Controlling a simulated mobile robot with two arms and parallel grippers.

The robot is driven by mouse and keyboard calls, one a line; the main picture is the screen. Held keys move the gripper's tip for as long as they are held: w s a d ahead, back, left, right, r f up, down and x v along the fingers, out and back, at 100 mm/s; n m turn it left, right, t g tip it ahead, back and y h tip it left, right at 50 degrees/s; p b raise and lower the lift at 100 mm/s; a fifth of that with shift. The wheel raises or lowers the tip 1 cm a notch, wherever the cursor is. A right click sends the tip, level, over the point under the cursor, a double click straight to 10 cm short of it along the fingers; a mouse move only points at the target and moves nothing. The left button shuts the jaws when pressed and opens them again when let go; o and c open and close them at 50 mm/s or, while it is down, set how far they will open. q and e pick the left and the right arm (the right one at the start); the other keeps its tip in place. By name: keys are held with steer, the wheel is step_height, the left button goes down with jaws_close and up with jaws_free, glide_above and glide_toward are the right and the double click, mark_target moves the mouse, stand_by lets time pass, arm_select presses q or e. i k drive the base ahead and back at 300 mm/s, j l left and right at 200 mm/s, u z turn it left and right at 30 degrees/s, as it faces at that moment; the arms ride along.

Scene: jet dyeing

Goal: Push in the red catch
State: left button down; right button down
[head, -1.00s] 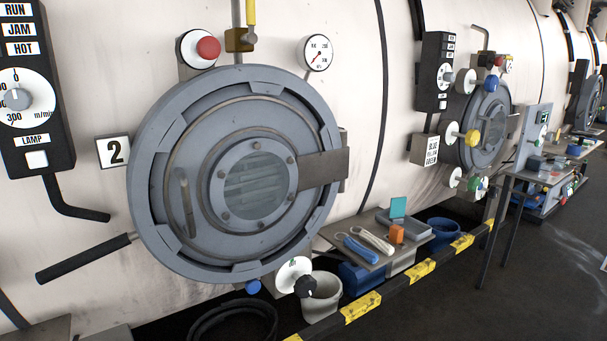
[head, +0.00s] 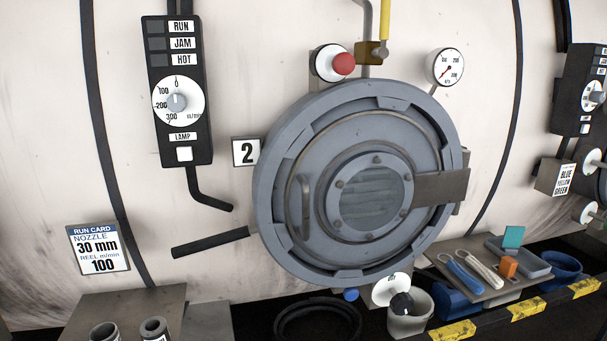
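The red catch (head: 344,64) is a round red knob on a white disc, at the upper left of the round grey door (head: 285,215) in the head view. It stands out from its disc. The door looks shut, with a round window in its middle and a hinge strap at its right. Neither of my grippers shows in the head view, so nothing of mine is seen near the catch.
A black lever (head: 212,241) sticks out left of the door. A gauge (head: 449,67) and a yellow-handled valve (head: 385,20) sit above it. A tool shelf (head: 478,292) stands at lower right. A control panel (head: 178,140) and run card (head: 98,248) are at left.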

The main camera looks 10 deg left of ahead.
mark_target(333, 63)
steer(key=i+l+u, duration=0.1)
steer(key=u, duration=0.3)
steer(key=l+u, duration=0.4)
steer(key=i+l+u, duration=0.1)
steer(key=l+u, duration=0.15)
steer(key=u, duration=0.15)
steer(key=l+u, duration=0.25)
steer(key=u, duration=0.15)
steer(key=l+u, duration=0.1)
steer(key=l, duration=0.35)
steer(key=k+l, duration=0.1)
steer(key=l, duration=0.4)
steer(key=l+u, duration=0.15)
steer(key=l, duration=0.3)
steer(key=k+l+u, duration=0.1)
steer(key=l, duration=0.35)
steer(key=k+l, duration=0.15)
steer(key=l, duration=0.3)
steer(key=k+l+u, duration=0.15)
steer(key=l, duration=0.3)
steer(key=k+l+u, duration=0.1)
steer(key=l, duration=0.35)
steer(key=k+l, duration=0.1)
steer(key=l, duration=0.35)
steer(key=u, duration=0.05)
